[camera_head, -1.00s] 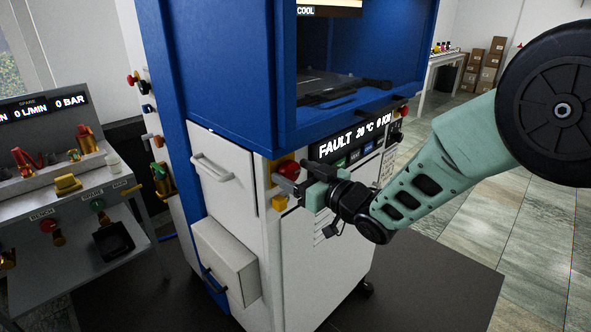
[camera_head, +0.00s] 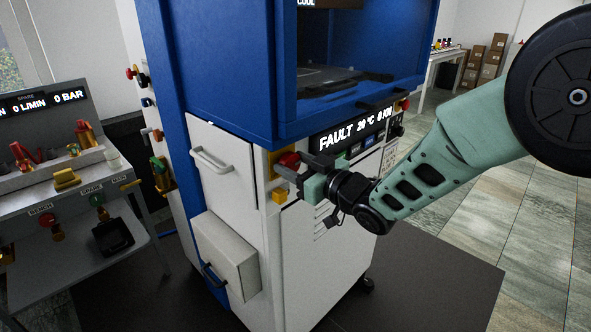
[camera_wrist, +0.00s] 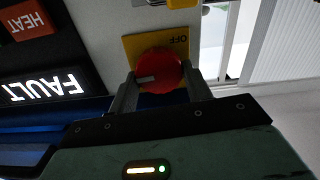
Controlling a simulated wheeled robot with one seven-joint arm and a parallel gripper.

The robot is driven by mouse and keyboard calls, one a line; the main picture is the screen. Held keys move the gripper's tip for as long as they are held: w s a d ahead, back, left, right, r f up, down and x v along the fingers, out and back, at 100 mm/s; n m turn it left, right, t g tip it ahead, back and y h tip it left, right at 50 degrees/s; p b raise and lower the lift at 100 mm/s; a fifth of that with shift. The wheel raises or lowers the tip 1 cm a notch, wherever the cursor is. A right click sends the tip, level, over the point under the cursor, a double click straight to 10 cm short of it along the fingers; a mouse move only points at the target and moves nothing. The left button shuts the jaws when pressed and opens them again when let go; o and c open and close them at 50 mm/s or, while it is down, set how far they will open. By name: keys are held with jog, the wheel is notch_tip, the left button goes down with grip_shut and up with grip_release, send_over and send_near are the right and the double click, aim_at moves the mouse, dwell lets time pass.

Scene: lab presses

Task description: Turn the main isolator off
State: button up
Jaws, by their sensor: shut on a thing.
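The main isolator is a round red knob (camera_head: 289,159) on a yellow plate, at the front left corner of the blue and white press (camera_head: 225,85). In the wrist view the red knob (camera_wrist: 160,70) sits on the yellow plate (camera_wrist: 131,45), which bears the word OFF, seen upside down. A small pale mark shows on the knob's left side. My gripper (camera_wrist: 160,84) has one finger on each side of the knob and is shut on it. In the head view my gripper (camera_head: 293,167) reaches the knob from the right, and its fingers hide part of it.
The press display (camera_head: 350,133) reads FAULT, 20 °C. A yellow block (camera_head: 279,196) sits just below the knob. A grey bench (camera_head: 60,200) with valves stands at the far left.

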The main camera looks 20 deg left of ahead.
jog(key=n+b, duration=0.1)
jog(key=b, duration=0.1)
jog(key=n+b, duration=0.2)
jog(key=b, duration=0.1)
jog(key=shift+f, duration=0.35)
jog(key=n+b, duration=0.2)
jog(key=b, duration=0.2)
jog(key=n+b, duration=0.3)
jog(key=b, duration=0.1)
jog(key=shift+s+f+n, duration=0.1)
jog(key=shift+s+n, duration=0.1)
jog(key=shift+n, duration=0.1)
jog(key=n+b, duration=0.8)
jog(key=b, duration=0.2)
jog(key=shift+a+b, duration=0.1)
jog(key=shift+b, duration=0.3)
jog(key=shift+n, duration=0.3)
jog(key=o, duration=1)
jog(key=shift+c, duration=0.2)
